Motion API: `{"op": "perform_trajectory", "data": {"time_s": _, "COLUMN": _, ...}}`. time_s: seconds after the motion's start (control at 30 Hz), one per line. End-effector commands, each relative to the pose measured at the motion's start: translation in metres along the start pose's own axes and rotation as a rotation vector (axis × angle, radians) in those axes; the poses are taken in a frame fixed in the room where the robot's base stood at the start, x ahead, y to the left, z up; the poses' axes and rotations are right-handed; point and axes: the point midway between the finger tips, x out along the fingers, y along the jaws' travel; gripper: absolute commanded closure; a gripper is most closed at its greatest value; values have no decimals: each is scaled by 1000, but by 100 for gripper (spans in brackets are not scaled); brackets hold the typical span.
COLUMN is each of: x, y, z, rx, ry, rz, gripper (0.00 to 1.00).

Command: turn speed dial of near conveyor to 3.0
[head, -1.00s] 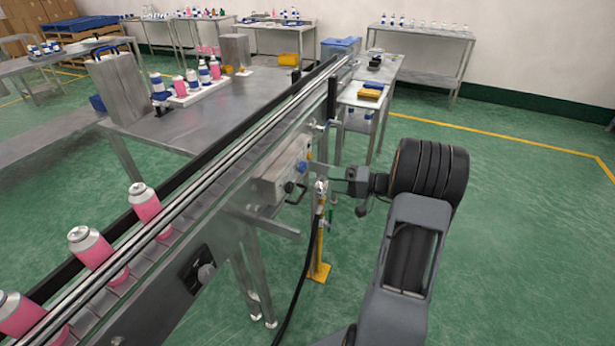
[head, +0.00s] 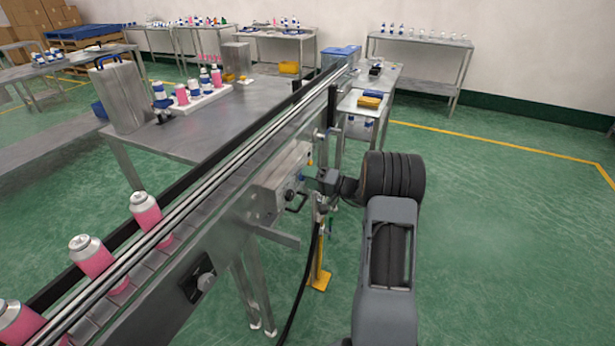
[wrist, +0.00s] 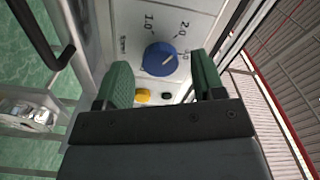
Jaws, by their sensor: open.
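The speed dial is a round blue knob (wrist: 158,58) on a pale panel with printed marks 1.0 and 2.0; a further mark at the right is partly hidden. Its white pointer line slants up and right, roughly toward 2.0. My gripper (wrist: 163,76) is open, with one green finger on each side of the dial in the wrist view; I cannot tell whether either finger touches it. In the head view my gripper (head: 311,178) is at the control box (head: 272,197) on the conveyor's side and hides most of the dial.
A yellow button (wrist: 143,95) and a dark green button (wrist: 166,96) sit below the dial in the wrist view. A black handle (head: 299,203) projects from the box. Pink cans (head: 147,214) stand on the conveyor (head: 215,164). A yellow-footed post (head: 319,279) stands below my gripper. Floor at right is clear.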

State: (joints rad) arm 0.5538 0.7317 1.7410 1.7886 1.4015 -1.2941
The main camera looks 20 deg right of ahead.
Motion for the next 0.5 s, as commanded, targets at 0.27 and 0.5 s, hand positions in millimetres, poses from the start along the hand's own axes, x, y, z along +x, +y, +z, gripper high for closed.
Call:
{"op": "perform_trajectory", "data": {"time_s": 0.27, "x": 12, "y": 0, "z": 0, "rx": 1, "ry": 0, "rz": 0, "gripper": 37}}
{"op": "perform_trajectory", "data": {"time_s": 0.5, "x": 13, "y": 0, "z": 0, "rx": 0, "ry": 0, "rz": 0, "gripper": 37}}
